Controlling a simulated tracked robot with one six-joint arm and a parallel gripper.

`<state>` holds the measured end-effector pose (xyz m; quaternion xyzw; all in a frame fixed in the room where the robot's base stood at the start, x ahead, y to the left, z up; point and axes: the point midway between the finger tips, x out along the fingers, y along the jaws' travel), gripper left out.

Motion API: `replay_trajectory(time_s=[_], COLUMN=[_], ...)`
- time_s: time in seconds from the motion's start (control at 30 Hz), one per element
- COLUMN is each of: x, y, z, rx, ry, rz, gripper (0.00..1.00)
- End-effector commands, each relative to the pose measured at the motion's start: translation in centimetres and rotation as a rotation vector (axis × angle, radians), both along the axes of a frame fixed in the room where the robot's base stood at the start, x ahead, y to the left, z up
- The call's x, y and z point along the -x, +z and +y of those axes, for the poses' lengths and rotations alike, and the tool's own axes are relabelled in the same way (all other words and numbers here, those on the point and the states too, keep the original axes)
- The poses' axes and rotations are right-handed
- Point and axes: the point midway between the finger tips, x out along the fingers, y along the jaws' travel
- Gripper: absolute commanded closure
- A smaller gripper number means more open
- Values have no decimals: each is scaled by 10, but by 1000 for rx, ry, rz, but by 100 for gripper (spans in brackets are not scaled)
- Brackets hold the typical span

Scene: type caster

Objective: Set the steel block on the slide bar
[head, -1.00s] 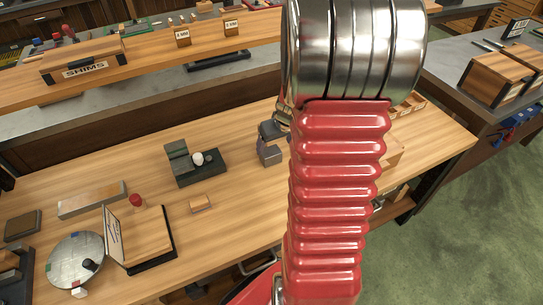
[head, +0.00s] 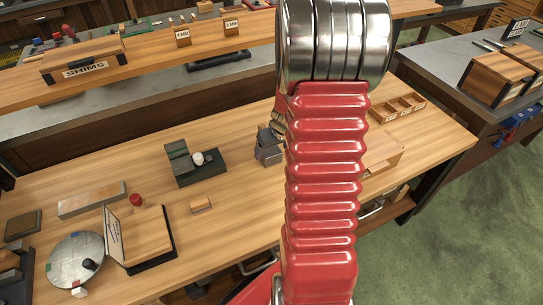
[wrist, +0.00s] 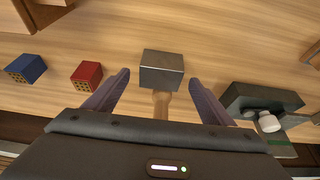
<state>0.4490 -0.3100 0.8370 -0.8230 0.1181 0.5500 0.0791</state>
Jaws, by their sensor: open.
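The steel block (wrist: 162,68) is a grey box on the wooden bench in the wrist view. My gripper (wrist: 158,79) is open, with one dark finger on each side of the block's near part and gaps visible between. A short brown piece (wrist: 161,104) shows just below the block, between the fingers. In the head view my gripper (head: 268,150) is partly hidden behind my red arm, and I cannot make out the block there. A dark green fixture (head: 194,163) with a white knob stands left of my gripper. I cannot tell which part is the slide bar.
In the wrist view a red block (wrist: 86,75) and a blue block (wrist: 26,68) stand left of the gripper, and the fixture (wrist: 262,103) is to the right. In the head view a round plate (head: 75,259) and a long grey bar (head: 92,199) lie at the left.

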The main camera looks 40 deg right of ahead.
Motion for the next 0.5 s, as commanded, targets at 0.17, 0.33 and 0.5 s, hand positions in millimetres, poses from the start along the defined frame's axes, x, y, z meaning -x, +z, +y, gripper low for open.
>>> replay_trajectory(time_s=[0.17,0.33,0.5], x=[-7,-13,-14], y=[-19,-32,-34], z=[-1,-3,-4], rx=[-2,-1,0], ry=[0,1,0], rz=[3,1,0], gripper=[23,23,23])
